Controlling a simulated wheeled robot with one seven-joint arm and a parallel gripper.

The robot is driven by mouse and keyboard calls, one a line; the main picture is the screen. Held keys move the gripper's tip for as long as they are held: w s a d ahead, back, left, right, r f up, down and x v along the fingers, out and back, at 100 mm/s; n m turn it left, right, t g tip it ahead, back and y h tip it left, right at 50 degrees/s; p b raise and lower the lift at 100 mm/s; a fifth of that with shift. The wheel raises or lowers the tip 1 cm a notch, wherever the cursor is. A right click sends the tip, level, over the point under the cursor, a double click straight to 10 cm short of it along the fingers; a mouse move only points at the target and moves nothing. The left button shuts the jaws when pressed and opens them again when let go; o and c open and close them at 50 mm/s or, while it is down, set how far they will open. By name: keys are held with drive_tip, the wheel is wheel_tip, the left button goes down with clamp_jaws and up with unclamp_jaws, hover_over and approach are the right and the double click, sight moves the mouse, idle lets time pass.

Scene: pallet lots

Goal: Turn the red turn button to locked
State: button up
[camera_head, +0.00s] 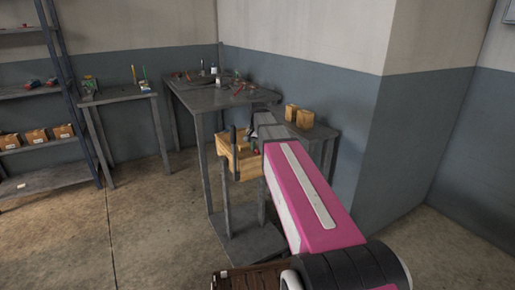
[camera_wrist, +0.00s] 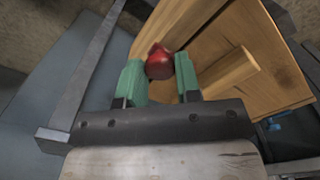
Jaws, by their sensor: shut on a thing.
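The red turn button (camera_wrist: 159,64) sits between the two green fingertips of my gripper (camera_wrist: 157,79) in the wrist view. My gripper is shut on it, with one fingertip on each side. Behind it is a wooden box (camera_wrist: 268,45) with a pale wooden bar (camera_wrist: 228,73) just right of the fingers. In the head view, the wooden box (camera_head: 243,170) stands on a grey stand, and my pink and white arm reaches to it. The button is too small to make out there, and its locked mark cannot be read.
A grey workbench (camera_head: 220,97) with tools stands behind the box. A small table (camera_head: 117,97) is to its left and a shelf with cartons (camera_head: 37,136) at far left. Two brown blocks (camera_head: 305,118) sit on a table behind my arm. The floor at left is clear.

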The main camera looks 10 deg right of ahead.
idle(0.4)
drive_tip(key=o, duration=0.9)
drive_tip(key=shift+r, duration=0.1)
wheel_tip(320, 180, up, 11)
drive_tip(key=shift+f, duration=0.15)
